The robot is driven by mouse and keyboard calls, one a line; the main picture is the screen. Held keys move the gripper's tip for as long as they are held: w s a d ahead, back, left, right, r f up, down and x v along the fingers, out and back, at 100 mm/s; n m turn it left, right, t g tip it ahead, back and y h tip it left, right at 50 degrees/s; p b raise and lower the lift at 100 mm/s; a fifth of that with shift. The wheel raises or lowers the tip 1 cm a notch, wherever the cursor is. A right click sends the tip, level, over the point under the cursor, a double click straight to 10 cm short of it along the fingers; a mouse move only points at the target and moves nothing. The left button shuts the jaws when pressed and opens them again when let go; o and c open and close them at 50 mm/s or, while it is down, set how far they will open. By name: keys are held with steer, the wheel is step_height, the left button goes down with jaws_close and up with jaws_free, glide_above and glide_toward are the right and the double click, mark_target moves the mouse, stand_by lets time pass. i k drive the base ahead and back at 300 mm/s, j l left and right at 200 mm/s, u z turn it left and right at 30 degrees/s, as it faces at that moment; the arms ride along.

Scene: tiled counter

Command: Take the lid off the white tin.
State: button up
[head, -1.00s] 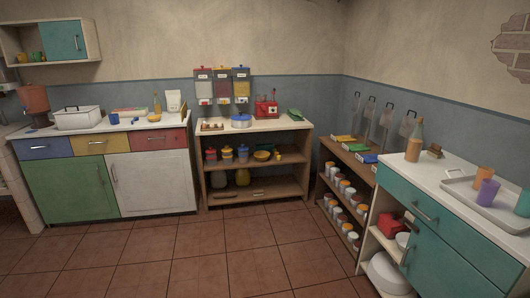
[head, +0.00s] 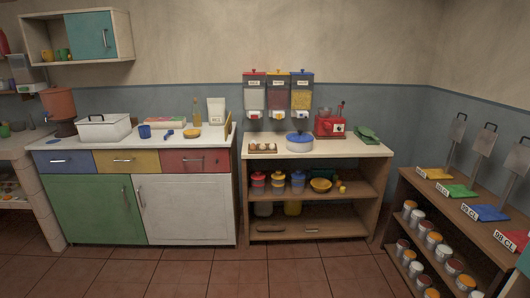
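A white tin (head: 103,130), box-shaped, stands at the left end of the white-topped counter (head: 190,145). Its flat lid (head: 103,119) appears to be on it, with a dark handle on top. The inside of the tin is hidden. My gripper is not in view.
A brown-red dispenser (head: 60,108) stands left of the tin. A wall cabinet (head: 80,36) hangs above. Tiled floor (head: 170,270) in front is clear.

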mark_target(299, 137)
steer(key=i, duration=1.85)
